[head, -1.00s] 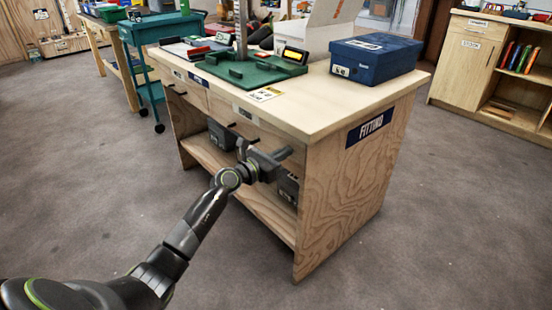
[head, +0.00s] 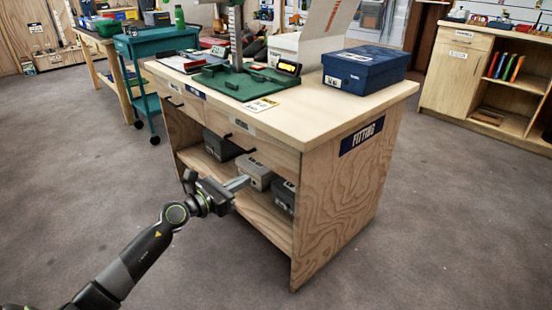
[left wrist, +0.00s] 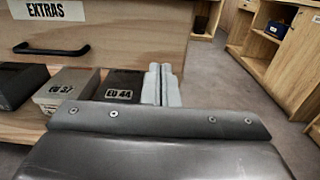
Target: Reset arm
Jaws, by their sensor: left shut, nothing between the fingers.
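My left gripper (head: 237,183) is in front of the wooden fitting bench (head: 340,215), near its open lower shelf. Its two pale fingers are together with nothing between them, as the left wrist view (left wrist: 161,85) also shows. The fingers appear in front of the shelf boxes; whether they touch anything cannot be told, but no contact shows. My left arm comes in from the lower left. My right gripper is not in view.
Grey boxes (head: 257,172) stand on the bench's lower shelf. A drawer marked EXTRAS (left wrist: 120,30) is above them in the wrist view. A blue box (head: 365,69) and a green mat (head: 238,87) are on the bench top. The floor (head: 450,220) at right is clear.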

